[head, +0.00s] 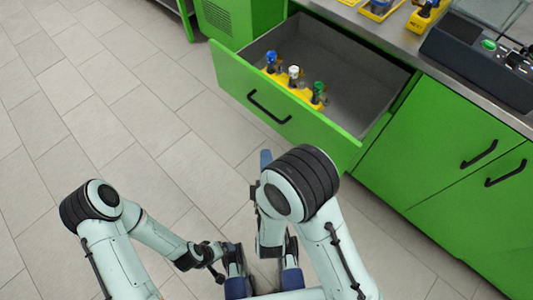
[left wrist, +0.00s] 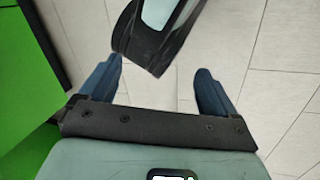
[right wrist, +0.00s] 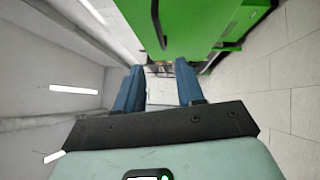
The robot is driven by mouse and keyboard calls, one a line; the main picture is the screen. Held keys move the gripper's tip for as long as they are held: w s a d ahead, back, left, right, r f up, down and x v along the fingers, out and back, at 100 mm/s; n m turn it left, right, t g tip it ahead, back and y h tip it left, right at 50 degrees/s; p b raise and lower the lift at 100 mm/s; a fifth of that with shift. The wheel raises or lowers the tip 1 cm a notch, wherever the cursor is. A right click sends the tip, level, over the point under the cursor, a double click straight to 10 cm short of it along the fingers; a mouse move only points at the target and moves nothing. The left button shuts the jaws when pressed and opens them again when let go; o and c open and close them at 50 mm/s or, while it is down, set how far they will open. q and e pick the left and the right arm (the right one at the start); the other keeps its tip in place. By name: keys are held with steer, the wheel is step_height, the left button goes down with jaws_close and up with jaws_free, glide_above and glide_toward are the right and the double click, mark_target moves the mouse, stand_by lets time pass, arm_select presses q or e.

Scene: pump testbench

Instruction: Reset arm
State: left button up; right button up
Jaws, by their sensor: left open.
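My right gripper (head: 260,172) points up beside my right elbow in the head view, below the open drawer's front. In the right wrist view its two blue fingers (right wrist: 160,68) stand apart with nothing between them. In the left wrist view the left gripper's blue fingers (left wrist: 157,70) are wide apart and empty. A black and pale green part of my own body shows beyond them.
A green drawer (head: 285,115) is pulled open, holding a yellow rack (head: 305,93) with blue, white and green-topped valves. Green cabinets (head: 450,150) with black handles stand right. The counter above carries yellow holders (head: 380,8) and a dark device (head: 480,55). Tiled floor (head: 90,110) at left is clear.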

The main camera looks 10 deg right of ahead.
steer(key=s+d+f+m+g+y+p, duration=0.1)
steer(key=s+d+f+m+g+p, duration=0.15)
steer(key=f+m+g+p, duration=0.35)
steer(key=s+d+f+m+g+p, duration=0.1)
steer(key=d+f+m+g+p, duration=0.1)
steer(key=d+f+m+g, duration=0.35)
arm_select(q)
steer(key=s+d+r+g+p, duration=0.1)
steer(key=s+r+g+p, duration=0.1)
steer(key=r+p, duration=0.6)
step_height(320, 180, up, 8)
steer(key=shift+s+d+f+h, duration=0.2)
steer(key=shift+s+d+h, duration=0.1)
steer(key=shift+s, duration=0.35)
arm_select(e)
steer(key=s+f+m+g+y, duration=0.2)
steer(key=s+m+g, duration=0.2)
steer(key=s, duration=0.4)
steer(key=s+a+f+m+g+y, duration=0.1)
steer(key=s+f+m+g+y, duration=0.1)
steer(key=s+m+g, duration=0.3)
steer(key=s+m, duration=0.1)
steer(key=s, duration=0.3)
steer(key=shift+s+f+m+y, duration=0.15)
steer(key=shift+f+m+y, duration=0.15)
steer(key=shift+m, duration=0.05)
